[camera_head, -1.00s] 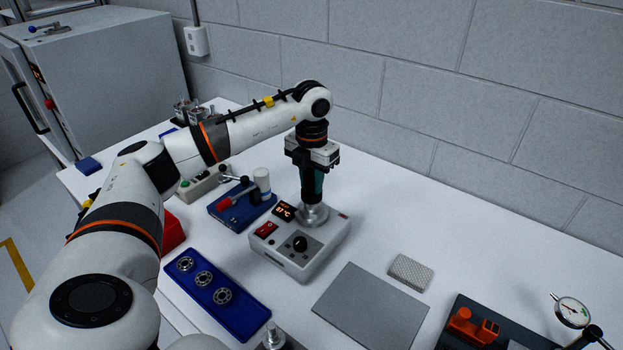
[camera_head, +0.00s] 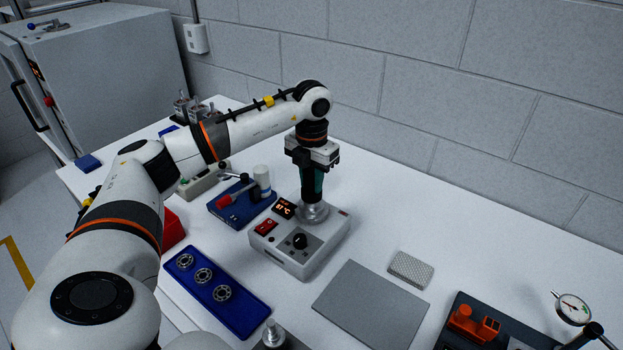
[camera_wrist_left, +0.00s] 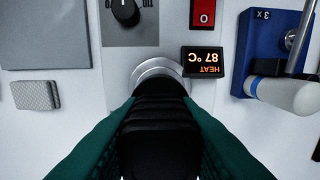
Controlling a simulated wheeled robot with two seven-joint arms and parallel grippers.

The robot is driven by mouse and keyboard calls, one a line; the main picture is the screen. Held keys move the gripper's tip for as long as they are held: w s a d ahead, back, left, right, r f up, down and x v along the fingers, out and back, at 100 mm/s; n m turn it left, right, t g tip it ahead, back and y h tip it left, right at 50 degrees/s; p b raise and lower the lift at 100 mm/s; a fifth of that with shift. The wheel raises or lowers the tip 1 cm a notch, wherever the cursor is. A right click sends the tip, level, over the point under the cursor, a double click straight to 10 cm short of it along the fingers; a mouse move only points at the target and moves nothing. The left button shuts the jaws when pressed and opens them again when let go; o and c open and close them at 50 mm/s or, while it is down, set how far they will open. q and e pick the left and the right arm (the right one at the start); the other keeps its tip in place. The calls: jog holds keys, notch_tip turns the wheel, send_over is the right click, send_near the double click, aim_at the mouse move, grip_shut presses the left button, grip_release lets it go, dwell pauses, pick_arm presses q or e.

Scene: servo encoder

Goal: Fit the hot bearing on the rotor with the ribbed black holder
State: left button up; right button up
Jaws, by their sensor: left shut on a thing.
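My left gripper (camera_head: 312,180) points straight down over the heater and is shut on the ribbed black holder. The holder (camera_wrist_left: 160,110) fills the middle of the left wrist view between the teal fingers. Its lower end meets the round silver seat (camera_head: 313,213) on top of the grey heater box (camera_head: 290,262). The heater display (camera_head: 285,208) reads 87 °C. I cannot see a bearing under the holder. Several bearings (camera_head: 203,275) sit in a row in the blue tray (camera_head: 240,316). A metal shaft (camera_head: 270,333), cut by the lower edge, may be the rotor. My right gripper is not in view.
A grey mat (camera_head: 372,306) and a small textured pad (camera_head: 410,268) lie right of the heater. A blue stand with a white cylinder (camera_head: 262,180) is behind left. A dial gauge (camera_head: 571,310) and orange fixture (camera_head: 470,322) stand front right. The back right table is clear.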

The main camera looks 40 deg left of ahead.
aim_at(312, 171)
pick_arm(q)
jog(key=shift+r+p, duration=1.5)
jog(key=shift+r, duration=0.75)
